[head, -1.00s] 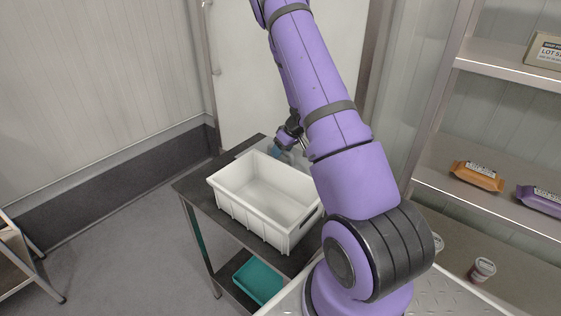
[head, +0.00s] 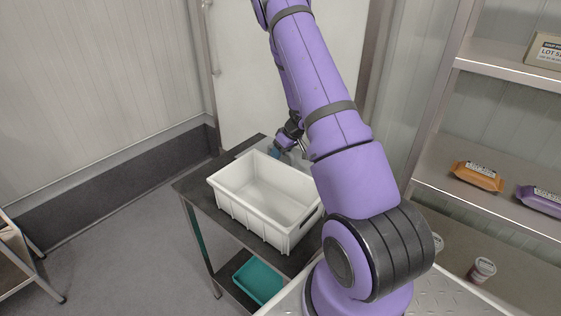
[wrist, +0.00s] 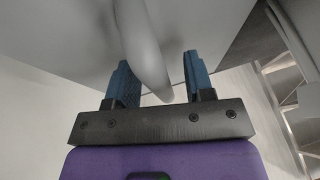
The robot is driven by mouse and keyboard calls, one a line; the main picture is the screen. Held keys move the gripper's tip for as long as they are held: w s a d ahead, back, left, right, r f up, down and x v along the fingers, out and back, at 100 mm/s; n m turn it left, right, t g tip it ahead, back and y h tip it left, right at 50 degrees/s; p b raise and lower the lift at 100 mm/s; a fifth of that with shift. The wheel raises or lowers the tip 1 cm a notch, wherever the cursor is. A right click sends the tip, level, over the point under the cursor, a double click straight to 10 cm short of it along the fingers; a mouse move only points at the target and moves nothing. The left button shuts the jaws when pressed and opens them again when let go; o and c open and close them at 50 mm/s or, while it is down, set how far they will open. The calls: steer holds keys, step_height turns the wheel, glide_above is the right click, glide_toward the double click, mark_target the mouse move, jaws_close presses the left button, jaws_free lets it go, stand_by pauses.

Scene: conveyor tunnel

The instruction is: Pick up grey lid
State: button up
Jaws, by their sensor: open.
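The grey lid (wrist: 75,30) fills the upper part of the wrist view as a broad, smooth grey surface. A rounded grey bar, which looks like its handle (wrist: 141,45), reaches down between the two blue fingers of my gripper (wrist: 158,68). The fingers are open, with the bar closer to the left finger and a gap to the right one. I cannot tell whether the left finger touches it. In the head view my gripper (head: 277,150) is small, just behind the white crate; the lid is mostly hidden there by the crate and my arm.
The empty white crate (head: 224,202) stands on a dark table (head: 197,190), close in front of my gripper. A teal bin (head: 258,281) sits on the lower shelf. Shelving (head: 480,205) with packets stands at the right. Open floor (head: 120,220) lies to the left.

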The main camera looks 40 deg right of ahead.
jaws_close()
steer(key=shift+r, duration=0.25)
step_height(320, 180, up, 18)
stand_by(0.6)
stand_by(0.4)
